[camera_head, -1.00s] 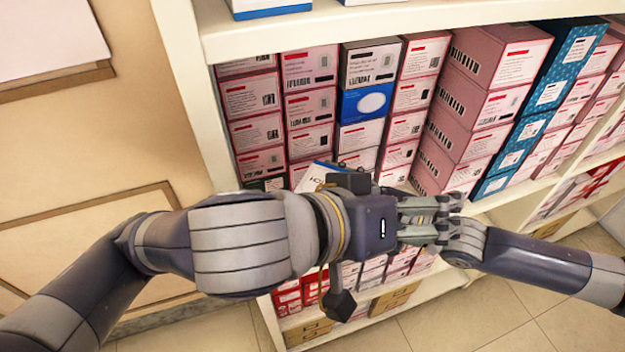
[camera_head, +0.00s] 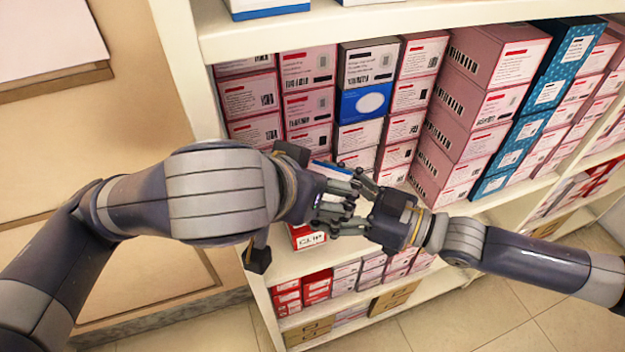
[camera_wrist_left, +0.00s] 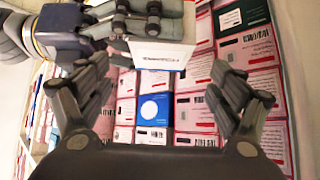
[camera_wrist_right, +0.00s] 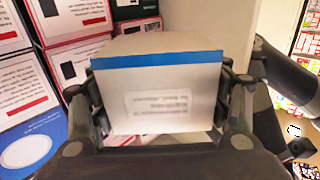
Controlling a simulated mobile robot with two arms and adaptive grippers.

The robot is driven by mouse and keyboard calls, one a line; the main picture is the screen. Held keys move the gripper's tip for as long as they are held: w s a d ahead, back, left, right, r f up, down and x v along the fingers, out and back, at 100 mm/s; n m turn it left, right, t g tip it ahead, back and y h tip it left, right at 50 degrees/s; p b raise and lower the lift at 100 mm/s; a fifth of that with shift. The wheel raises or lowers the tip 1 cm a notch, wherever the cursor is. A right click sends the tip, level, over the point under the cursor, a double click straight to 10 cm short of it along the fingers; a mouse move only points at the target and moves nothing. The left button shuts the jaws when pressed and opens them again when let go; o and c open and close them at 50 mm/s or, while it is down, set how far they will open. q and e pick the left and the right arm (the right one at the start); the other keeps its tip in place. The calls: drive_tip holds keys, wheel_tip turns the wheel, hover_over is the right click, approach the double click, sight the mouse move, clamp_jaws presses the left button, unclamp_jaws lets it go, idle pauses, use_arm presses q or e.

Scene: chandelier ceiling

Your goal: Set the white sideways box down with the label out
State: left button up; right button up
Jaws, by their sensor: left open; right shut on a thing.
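The white box is held in my right gripper (camera_head: 364,208). In the right wrist view the box (camera_wrist_right: 165,85) fills the space between the fingers, with a blue stripe along its upper edge and a blurred label facing that camera. In the left wrist view another printed face of the box (camera_wrist_left: 160,55) shows beneath the right gripper (camera_wrist_left: 130,18). In the head view only a blue and white sliver shows behind the fingers. My left gripper (camera_head: 335,203) is open and empty; its fingers spread wide in the left wrist view (camera_wrist_left: 160,95), with the box beyond them.
Stacks of pink boxes (camera_head: 473,90) and blue dotted boxes (camera_head: 563,70) fill the shelf. A blue box with a white oval (camera_head: 365,103) sits in one column. A red box (camera_head: 306,236) stands near the shelf front (camera_head: 300,262). The upper shelf board (camera_head: 370,28) runs overhead.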

use_arm(q)
drive_tip(key=shift+x, duration=3.7)
drive_tip(key=shift+c, duration=0.6)
drive_tip(key=c, duration=1.1)
use_arm(e)
drive_tip(key=o, duration=1.2)
